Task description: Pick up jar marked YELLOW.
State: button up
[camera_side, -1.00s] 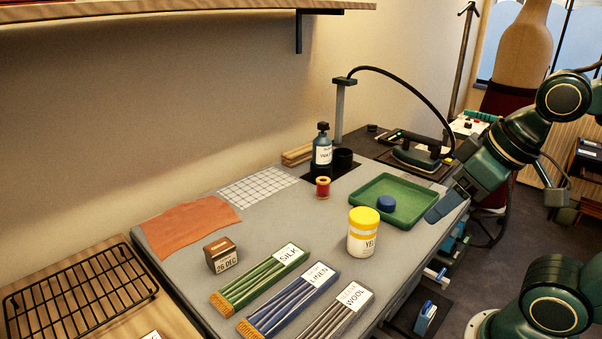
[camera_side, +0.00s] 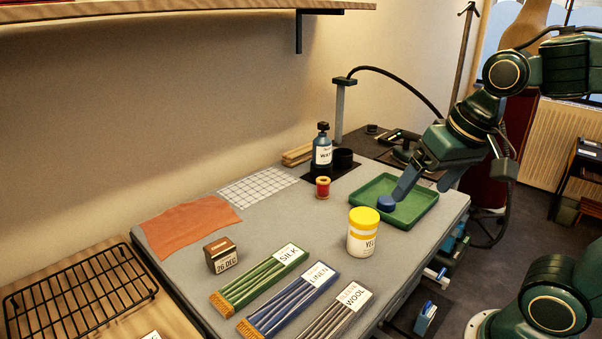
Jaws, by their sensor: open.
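The jar marked YELLOW (camera_side: 362,238) stands upright on the grey table, with a yellow lid and a white label on which only the first letters show. My gripper (camera_side: 418,190) is open above the green tray, behind and to the right of the jar and apart from it. One finger reaches down close to a round blue object (camera_side: 386,203) in the tray; I cannot tell if they touch. The jar is not hidden by the arm.
The green tray (camera_side: 409,216) lies just behind the jar. Bundles marked SILK (camera_side: 268,276), LINEN (camera_side: 293,296) and WOOL (camera_side: 338,310) lie in front of it. A red spool (camera_side: 322,187) and a dark bottle (camera_side: 322,152) stand farther back. The table's middle is clear.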

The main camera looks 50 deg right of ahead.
jog(key=w+d+f+m+g, duration=0.3)
jog(key=w+m, duration=0.5)
jog(key=m+g, duration=0.1)
jog(key=m, duration=0.5)
send_over(364, 215)
notch_tip(364, 215, down, 5)
jog(key=shift+d+r, duration=0.1)
jog(key=shift+f, duration=4.4)
jog(key=shift+f, duration=0.1)
jog(key=shift+f, duration=2.5)
jog(key=shift+c, duration=0.2)
